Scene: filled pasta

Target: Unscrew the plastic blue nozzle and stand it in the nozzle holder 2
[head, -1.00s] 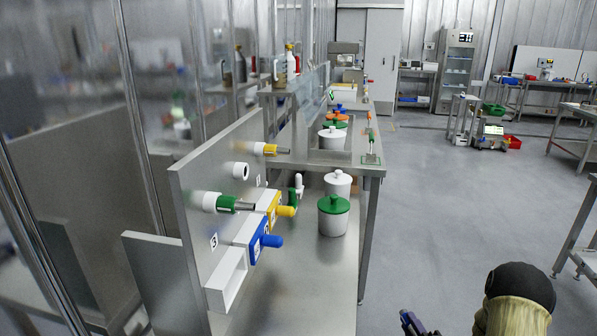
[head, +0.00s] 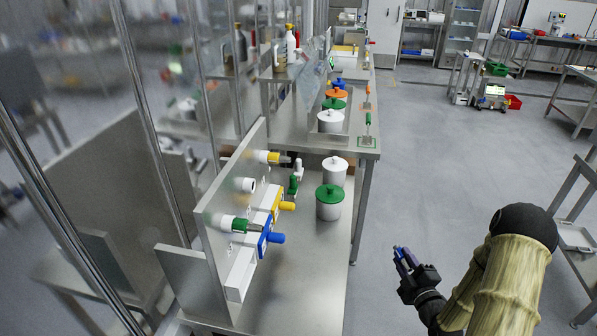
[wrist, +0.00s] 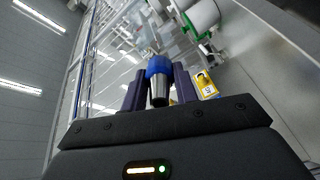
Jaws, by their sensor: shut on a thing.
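My gripper (head: 402,258) is at the lower right of the head view, over the floor and away from the bench. It is shut on the blue nozzle (wrist: 159,68), which shows between the fingers in the wrist view with a blue collar and a grey metal tip. In the head view only a small bit of blue shows at the fingertips. On the upright panel (head: 222,262) are a blue holder (head: 265,238) with a blue peg and a yellow holder (head: 277,205) with a yellow peg. I cannot read which is nozzle holder 2.
The panel also bears a yellow nozzle (head: 267,157), a bare white pipe (head: 245,185) and a green nozzle (head: 232,223). A white pot with a green lid (head: 329,203) and a white-lidded pot (head: 334,171) stand on the bench. The floor between gripper and bench is clear.

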